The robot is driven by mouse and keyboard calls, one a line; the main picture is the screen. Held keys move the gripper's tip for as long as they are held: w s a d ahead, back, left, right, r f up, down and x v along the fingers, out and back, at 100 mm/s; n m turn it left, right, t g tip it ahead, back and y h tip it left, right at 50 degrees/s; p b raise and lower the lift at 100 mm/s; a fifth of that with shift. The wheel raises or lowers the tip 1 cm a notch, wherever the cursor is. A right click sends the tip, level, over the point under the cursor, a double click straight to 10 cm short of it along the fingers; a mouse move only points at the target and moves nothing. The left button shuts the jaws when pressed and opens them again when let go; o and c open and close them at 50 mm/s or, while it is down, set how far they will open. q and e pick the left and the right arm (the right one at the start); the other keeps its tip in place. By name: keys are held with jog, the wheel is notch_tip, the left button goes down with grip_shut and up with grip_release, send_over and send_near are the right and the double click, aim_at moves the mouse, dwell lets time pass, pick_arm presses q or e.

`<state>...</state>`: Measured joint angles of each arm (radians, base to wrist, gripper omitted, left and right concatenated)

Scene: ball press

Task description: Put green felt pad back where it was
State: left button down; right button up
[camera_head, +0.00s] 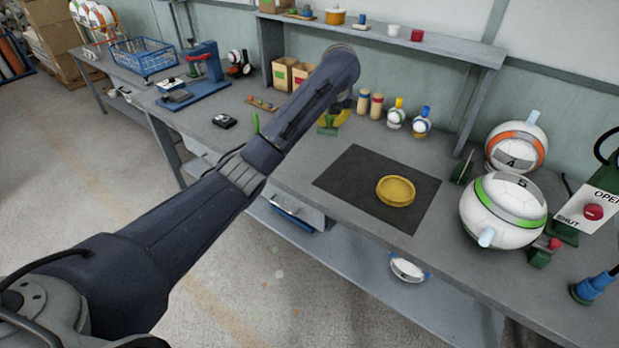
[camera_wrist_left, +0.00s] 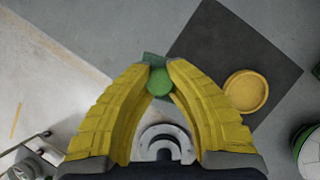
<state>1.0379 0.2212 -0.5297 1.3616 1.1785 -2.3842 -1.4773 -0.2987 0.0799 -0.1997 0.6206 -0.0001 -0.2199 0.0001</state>
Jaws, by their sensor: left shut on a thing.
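The green felt pad (camera_head: 327,129) is between the yellow fingers of my left gripper (camera_head: 336,116), behind the dark mat in the head view. In the left wrist view, the fingers of my left gripper (camera_wrist_left: 158,72) are shut on the pad's round green part (camera_wrist_left: 159,82). A darker green block-like part shows just beyond the fingertips. My left forearm hides some of the bench around it in the head view. I cannot tell whether the pad touches the bench. My right gripper is not in view.
A dark mat (camera_head: 345,172) carries a round yellow dish (camera_head: 396,191). Two large balls on supports, the nearer with a green band (camera_head: 503,210), stand at the right beside the OPEN/SHUT panel (camera_head: 592,212). Several small bottles and cylinders stand near the wall. A raised shelf (camera_head: 440,48) runs behind.

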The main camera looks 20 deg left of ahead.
pick_arm(q)
jog(key=shift+s+a, duration=0.1)
jog(key=shift+a, duration=0.05)
jog(key=shift+n, duration=0.3)
notch_tip(320, 180, down, 20)
jog(key=shift+r, duration=0.1)
dwell(0.3)
jog(key=shift+f, duration=0.2)
jog(key=c, duration=1.4)
grip_release()
jog(key=shift+r, duration=0.1)
jog(key=v, duration=1.2)
jog(key=shift+d, duration=0.3)
